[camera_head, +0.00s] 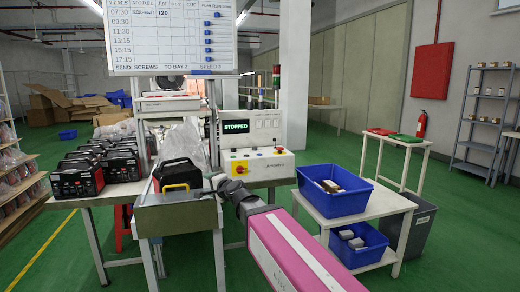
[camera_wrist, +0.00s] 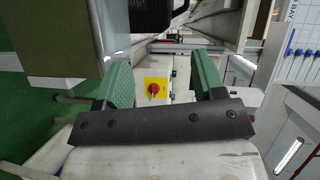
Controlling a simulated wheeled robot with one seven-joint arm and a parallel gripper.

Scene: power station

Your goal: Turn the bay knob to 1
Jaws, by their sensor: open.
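A control panel (camera_head: 256,160) with a lit sign reading STOPPED stands at the middle of the head view. A red knob on a yellow plate (camera_head: 239,168) is on its lower left front. Small controls (camera_head: 279,150) sit on its sloped top; I cannot tell which is the bay knob or what it points to. In the wrist view a red knob on a yellow plate (camera_wrist: 154,89) shows beyond and between my fingers. My gripper (camera_wrist: 166,66) is open and empty, its green fingers spread, apart from that knob. In the head view my gripper (camera_head: 212,187) is in front of the panel, small and partly unclear.
A whiteboard (camera_head: 171,38) hangs above. A white table with blue bins (camera_head: 335,192) stands at the right.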

